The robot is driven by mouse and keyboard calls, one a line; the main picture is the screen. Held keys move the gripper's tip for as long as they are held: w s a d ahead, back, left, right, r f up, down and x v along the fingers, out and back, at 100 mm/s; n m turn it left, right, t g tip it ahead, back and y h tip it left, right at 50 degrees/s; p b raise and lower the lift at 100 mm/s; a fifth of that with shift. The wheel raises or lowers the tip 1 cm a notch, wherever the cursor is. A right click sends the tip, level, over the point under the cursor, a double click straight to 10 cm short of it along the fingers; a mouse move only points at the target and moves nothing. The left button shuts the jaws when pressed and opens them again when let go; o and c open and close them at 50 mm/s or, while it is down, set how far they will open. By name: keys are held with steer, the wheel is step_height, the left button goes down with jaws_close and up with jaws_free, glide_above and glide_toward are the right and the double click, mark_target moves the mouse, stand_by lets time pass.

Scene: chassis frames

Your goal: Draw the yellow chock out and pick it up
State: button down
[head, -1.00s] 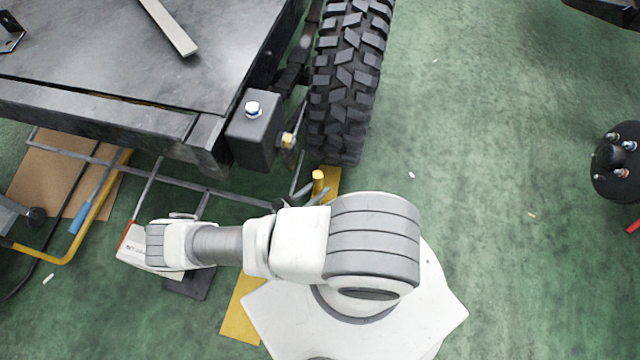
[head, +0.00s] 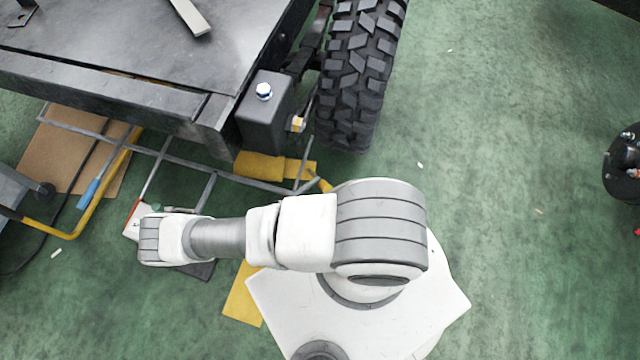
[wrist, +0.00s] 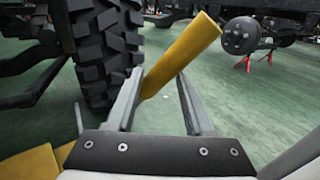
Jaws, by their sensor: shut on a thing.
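A yellow bar, taken as the yellow chock (wrist: 183,55), shows in the wrist view between the two grey fingers of my gripper (wrist: 159,76). It is tilted, with its free end up and to the right. My gripper is shut on it, beside the black tyre (wrist: 98,45). In the head view my forearm hides most of the gripper. There a small yellow end shows just above my arm, and a wider yellow piece (head: 259,166) lies below the trailer corner, behind grey rods. I cannot tell whether these yellow parts are joined.
The knobbly wheel (head: 358,75) and the trailer's dark bed (head: 130,60) stand close ahead. A grey rod frame (head: 180,163) and cardboard (head: 62,150) lie at left. A yellow strip (head: 243,298) lies beside my base. Green floor at right is largely clear.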

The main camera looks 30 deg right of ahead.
steer(key=s+a, duration=0.1)
steer(key=s, duration=0.1)
steer(key=s+a, duration=0.1)
steer(key=shift+s+a+f, duration=0.2)
steer(key=shift+s+a, duration=0.1)
steer(key=shift+s, duration=0.05)
steer(key=c, duration=1.1)
jaws_free()
steer(key=shift+w, duration=0.1)
steer(key=shift+a, duration=0.1)
